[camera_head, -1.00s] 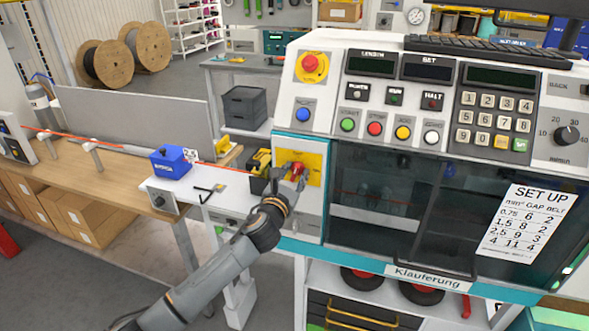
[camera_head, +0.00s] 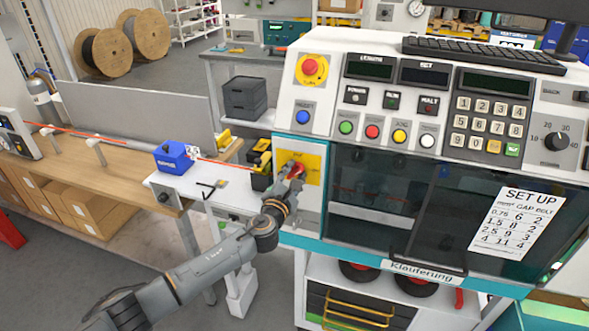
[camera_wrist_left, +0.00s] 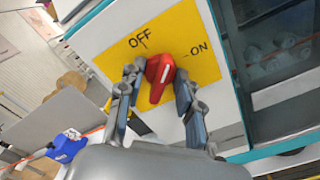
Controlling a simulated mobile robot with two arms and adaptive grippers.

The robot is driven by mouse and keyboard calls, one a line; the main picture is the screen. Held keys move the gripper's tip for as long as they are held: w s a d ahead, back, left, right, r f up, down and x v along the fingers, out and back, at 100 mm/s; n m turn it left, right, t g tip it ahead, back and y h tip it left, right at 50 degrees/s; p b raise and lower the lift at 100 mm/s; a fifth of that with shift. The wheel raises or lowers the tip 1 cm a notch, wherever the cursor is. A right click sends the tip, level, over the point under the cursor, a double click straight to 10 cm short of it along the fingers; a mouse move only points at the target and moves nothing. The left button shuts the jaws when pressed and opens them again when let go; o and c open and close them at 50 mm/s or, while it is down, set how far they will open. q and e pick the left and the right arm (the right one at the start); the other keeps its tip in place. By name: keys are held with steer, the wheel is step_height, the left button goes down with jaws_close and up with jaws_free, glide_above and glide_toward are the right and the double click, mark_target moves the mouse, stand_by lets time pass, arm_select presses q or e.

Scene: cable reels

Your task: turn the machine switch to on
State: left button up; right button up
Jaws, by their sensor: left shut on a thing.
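The machine switch (camera_wrist_left: 159,77) is a red handle on a yellow plate (camera_wrist_left: 203,93) marked OFF and ON, seen in the left wrist view. OFF is printed above the handle and a little left, ON to its right. The handle's upper end points up between the two marks, nearer OFF. My left gripper (camera_wrist_left: 156,86) is shut on the handle, one finger on each side. In the head view, the gripper (camera_head: 292,174) partly covers the red switch on the yellow plate (camera_head: 314,163) at the machine's left front. My right gripper is not in view.
Above the plate are a blue button (camera_head: 303,116) and a red emergency knob (camera_head: 312,68). A dark glass door (camera_head: 375,190) is to the right. A blue box (camera_head: 174,156) and the bench (camera_head: 130,168) lie left.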

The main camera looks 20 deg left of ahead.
arm_select(q)
steer(key=m+p, duration=0.2)
steer(key=m, duration=0.1)
steer(key=shift+r, duration=0.1)
steer(key=m, duration=0.4)
steer(key=shift+m, duration=0.4)
steer(key=o, duration=0.8)
steer(key=shift+o, duration=0.2)
steer(key=shift+s, duration=0.1)
steer(key=s, duration=0.8)
steer(key=shift+a, duration=0.15)
steer(key=shift+w+f, duration=0.1)
steer(key=shift+f, duration=0.15)
